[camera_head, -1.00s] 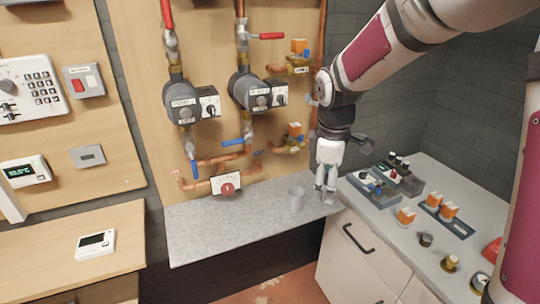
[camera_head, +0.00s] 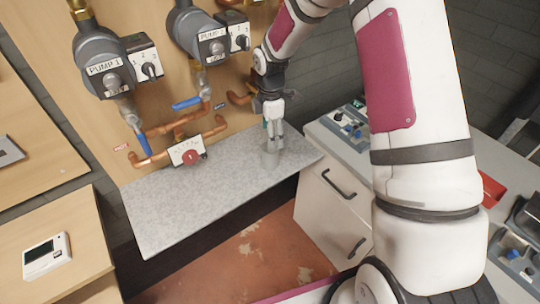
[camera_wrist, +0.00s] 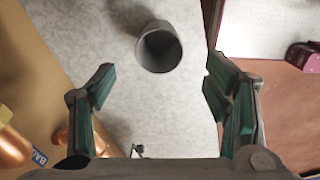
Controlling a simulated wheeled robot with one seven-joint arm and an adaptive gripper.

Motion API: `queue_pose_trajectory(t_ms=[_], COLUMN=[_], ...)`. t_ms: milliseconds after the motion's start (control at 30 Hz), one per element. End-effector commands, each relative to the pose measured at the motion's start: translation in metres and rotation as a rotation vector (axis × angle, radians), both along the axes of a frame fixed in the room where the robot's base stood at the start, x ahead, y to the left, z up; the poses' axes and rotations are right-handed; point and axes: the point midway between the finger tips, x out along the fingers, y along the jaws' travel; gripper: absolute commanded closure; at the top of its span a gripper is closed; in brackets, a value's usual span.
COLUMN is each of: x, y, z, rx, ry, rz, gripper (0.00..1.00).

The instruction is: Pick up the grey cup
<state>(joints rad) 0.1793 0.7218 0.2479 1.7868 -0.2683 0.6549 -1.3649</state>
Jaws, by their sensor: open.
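The grey cup (camera_wrist: 158,47) stands upright on the speckled grey shelf (camera_wrist: 85,30), its open mouth facing the wrist camera. In the head view the cup (camera_head: 270,160) is partly hidden behind my gripper, near the right end of the shelf (camera_head: 190,209). My gripper (camera_head: 273,136) points down close to the cup in the head view. In the wrist view my gripper (camera_wrist: 158,88) is open, with its green-padded fingers wide apart and nothing between them. The cup appears beyond the fingertips, roughly centred between them.
A red-knobbed dial box (camera_head: 187,151) and copper pipes (camera_head: 165,128) are on the wooden board behind the shelf. A white cabinet (camera_head: 325,205) stands to the right, with parts on its counter. The shelf's left part is clear.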

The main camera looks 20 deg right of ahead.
Motion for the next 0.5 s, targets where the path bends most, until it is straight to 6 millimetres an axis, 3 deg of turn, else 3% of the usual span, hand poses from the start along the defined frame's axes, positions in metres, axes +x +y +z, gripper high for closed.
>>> queue_pose_trajectory(t_ms=[200, 500], x=[0.0, 0.0], y=[0.0, 0.0], z=[-0.038, -0.058], rx=[0.0, -0.001], ry=[0.001, 0.001], rz=[0.0, -0.001], gripper=[0.3, 0.3])
